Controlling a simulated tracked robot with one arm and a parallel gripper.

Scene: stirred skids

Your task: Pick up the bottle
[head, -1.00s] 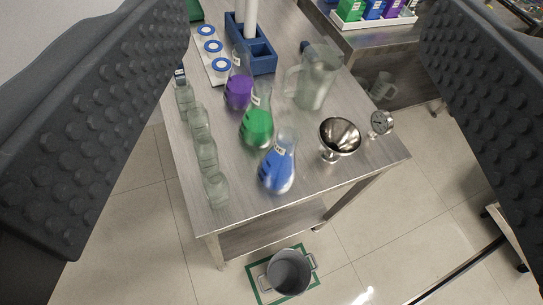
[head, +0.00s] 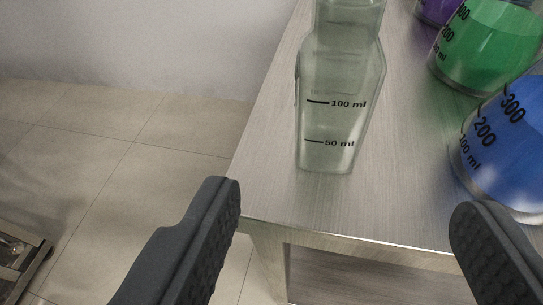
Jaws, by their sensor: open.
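A clear glass bottle (head: 338,110) with marks reading 50 ml and 100 ml stands upright near the front left corner of the steel table. Its top runs out of the picture or overlaps another clear bottle (head: 348,10) behind it; I cannot tell exactly where one ends. My gripper (head: 342,215) is open and empty. Its two dark ribbed fingers are in front of and below the bottle in the picture, one on each side, apart from it.
The steel table (head: 270,140) has its edge at the left and front. A blue flask (head: 515,150) stands close on the right, near the right finger, with a green flask (head: 490,50) and a purple flask (head: 437,8) behind. Tiled floor (head: 110,150) is open at left.

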